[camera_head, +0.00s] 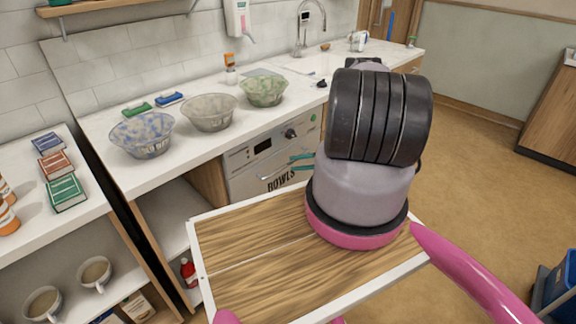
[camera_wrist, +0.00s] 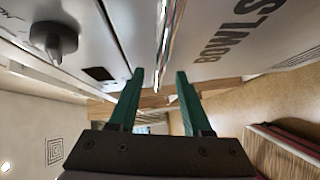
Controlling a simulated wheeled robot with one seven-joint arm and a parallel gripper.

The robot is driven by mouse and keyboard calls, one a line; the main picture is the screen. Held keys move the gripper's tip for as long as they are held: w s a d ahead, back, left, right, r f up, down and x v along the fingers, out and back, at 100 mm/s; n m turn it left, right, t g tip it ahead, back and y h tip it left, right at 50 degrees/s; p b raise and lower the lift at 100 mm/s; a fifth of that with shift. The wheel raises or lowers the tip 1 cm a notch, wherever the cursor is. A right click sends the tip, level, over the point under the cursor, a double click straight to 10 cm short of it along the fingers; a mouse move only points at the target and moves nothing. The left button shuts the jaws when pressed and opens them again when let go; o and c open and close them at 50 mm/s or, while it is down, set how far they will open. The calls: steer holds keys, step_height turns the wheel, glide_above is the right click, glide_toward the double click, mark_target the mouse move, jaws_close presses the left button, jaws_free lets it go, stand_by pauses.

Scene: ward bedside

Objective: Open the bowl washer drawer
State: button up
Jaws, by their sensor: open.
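The bowl washer (camera_head: 240,163) is a grey-white unit under the counter, with a dark knob (camera_head: 291,133) and a display on its upper panel. Its drawer front (camera_head: 262,184), marked BOWLS, looks flush with the unit; my arm hides its right part. In the wrist view the drawer front (camera_wrist: 215,65) is at the right and the knob (camera_wrist: 53,40) at the upper left. A shiny handle bar (camera_wrist: 166,45) runs between them. My gripper (camera_head: 300,162) is open at the washer's front. In the wrist view its green fingers (camera_wrist: 160,72) lie either side of the bar's line; contact cannot be told.
Blue (camera_head: 142,136), grey (camera_head: 209,112) and green (camera_head: 263,90) patterned bowls stand on the counter (camera_head: 100,122) above the washer. A shelf with cups (camera_head: 95,273) is at lower left. My wooden-topped body fills the lower middle. Open floor (camera_head: 480,165) lies right.

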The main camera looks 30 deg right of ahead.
mark_target(288, 164)
steer(key=shift+x, duration=2.05)
jaws_close()
